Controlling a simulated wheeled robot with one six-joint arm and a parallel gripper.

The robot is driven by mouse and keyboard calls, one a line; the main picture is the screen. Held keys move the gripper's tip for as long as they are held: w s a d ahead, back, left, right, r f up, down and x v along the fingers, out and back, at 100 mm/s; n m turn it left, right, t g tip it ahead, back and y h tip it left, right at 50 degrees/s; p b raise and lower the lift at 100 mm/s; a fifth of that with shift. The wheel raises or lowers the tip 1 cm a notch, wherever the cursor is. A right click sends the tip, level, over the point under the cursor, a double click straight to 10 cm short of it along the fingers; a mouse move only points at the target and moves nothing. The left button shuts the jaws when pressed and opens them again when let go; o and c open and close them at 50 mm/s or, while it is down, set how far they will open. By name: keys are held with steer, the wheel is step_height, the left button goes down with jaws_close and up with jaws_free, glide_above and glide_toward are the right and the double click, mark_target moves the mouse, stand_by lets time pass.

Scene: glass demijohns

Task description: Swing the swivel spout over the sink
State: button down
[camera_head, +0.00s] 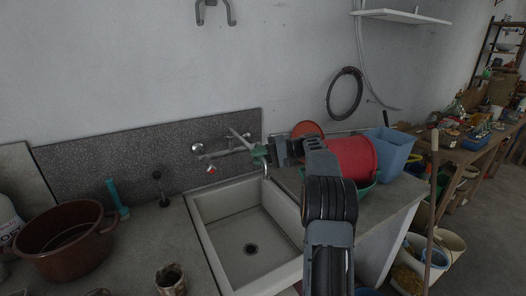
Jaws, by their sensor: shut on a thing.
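The swivel spout (266,170) belongs to the wall-mounted tap (198,149) on the dark speckled splashback. The spout's end bends down near the back right edge of the white sink (195,212). My gripper (259,151) is shut on the spout, coming in from the right. The jaws hide part of the spout, so the exact hold is unclear. The sink basin is empty, with a dark drain (251,248) in its floor.
A brown tub (64,240), a teal upright tool (115,197) and a dark plunger-like thing (161,190) stand left. A rusty can (171,279) is beside the sink's front left.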

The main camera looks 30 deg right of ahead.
steer(key=shift+d, duration=0.25)
steer(key=c, duration=1)
jaws_free()
steer(key=shift+d, duration=0.15)
steer(key=p+v, duration=0.3)
steer(key=v, duration=1)
steer(key=shift+d, duration=0.3)
